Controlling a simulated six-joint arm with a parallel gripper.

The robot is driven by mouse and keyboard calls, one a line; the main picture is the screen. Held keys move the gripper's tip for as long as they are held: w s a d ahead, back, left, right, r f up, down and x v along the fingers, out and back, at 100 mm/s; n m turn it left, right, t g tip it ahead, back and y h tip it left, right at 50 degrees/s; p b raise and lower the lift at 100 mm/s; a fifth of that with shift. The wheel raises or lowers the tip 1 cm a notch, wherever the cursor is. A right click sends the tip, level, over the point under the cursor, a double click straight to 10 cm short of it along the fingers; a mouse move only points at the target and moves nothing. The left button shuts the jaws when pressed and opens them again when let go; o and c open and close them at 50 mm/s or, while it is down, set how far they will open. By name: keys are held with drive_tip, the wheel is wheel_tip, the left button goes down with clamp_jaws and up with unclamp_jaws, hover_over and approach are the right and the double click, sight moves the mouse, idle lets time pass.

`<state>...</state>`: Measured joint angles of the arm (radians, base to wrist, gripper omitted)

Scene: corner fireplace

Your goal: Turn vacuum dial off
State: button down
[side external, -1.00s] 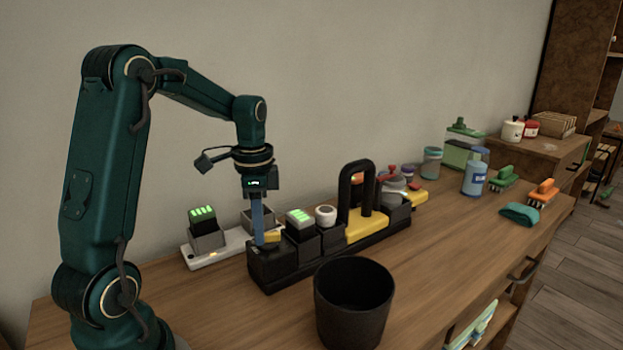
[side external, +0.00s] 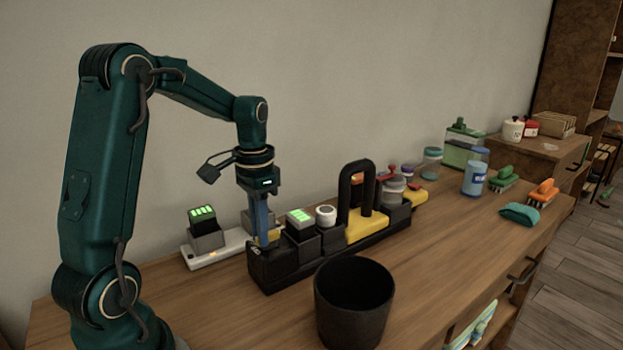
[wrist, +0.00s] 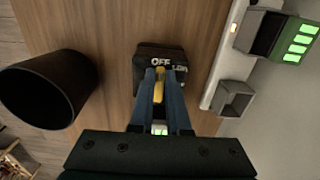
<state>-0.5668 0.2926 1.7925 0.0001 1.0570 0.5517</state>
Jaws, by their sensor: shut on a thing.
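The vacuum is a long black and yellow unit with a tall black loop handle (side external: 347,195), lying on the wooden workbench. Its dial (wrist: 159,87) is a yellow bar knob on the black end block (wrist: 148,57). In the wrist view the dial points toward the "OFF" lettering. In the side view my gripper (side external: 263,242) hides most of the dial.
A black bin (side external: 352,315) stands in front of the vacuum. A white charger strip (side external: 215,255) with a green-lit battery (side external: 203,217) lies behind it. Brushes, a teal cloth (side external: 520,215) and jars stand at the right.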

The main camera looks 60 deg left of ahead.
drive_tip(key=c, duration=0.9)
unclamp_jaws()
drive_tip(key=shift+r, duration=2.6)
drive_tip(key=shift+s+d+r+t, duration=0.15)
drive_tip(key=shift+s+d+t, duration=1.1)
drive_tip(key=shift+d, duration=1.25)
drive_tip(key=shift+s+d+r+t, duration=0.1)
drive_tip(key=shift+s+d+t, duration=0.5)
drive_tip(key=shift+s+d, duration=1.55)
drive_tip(key=shift+s+d+r+t, duration=0.15)
drive_tip(key=shift+s+d+t, duration=0.85)
drive_tip(key=shift+d, duration=1.9)
